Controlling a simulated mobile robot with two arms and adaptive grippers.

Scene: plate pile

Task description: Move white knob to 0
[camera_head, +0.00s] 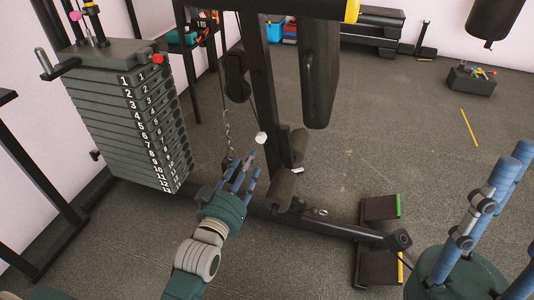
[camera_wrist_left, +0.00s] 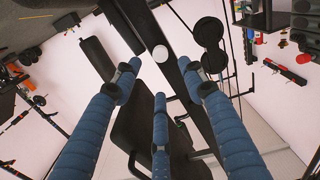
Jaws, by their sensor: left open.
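The white knob (camera_head: 261,138) is a small round knob at the dark upright post of the weight machine, in the middle of the head view. It also shows in the left wrist view (camera_wrist_left: 160,53), against a dark beam and between my outer fingers. My left gripper (camera_head: 245,172) is open and empty, its blue fingers pointing up toward the knob from just below it. No finger visibly touches the knob. My right gripper (camera_head: 505,185) is at the lower right, its blue fingers apart with nothing between them; one finger is partly cut off.
A stack of numbered weight plates (camera_head: 130,115) stands at the left, with a red-ended pin (camera_head: 158,60) at its top. Padded rollers (camera_head: 284,189) and a low base beam (camera_head: 335,229) are close to my left gripper. The floor at the right is mostly clear.

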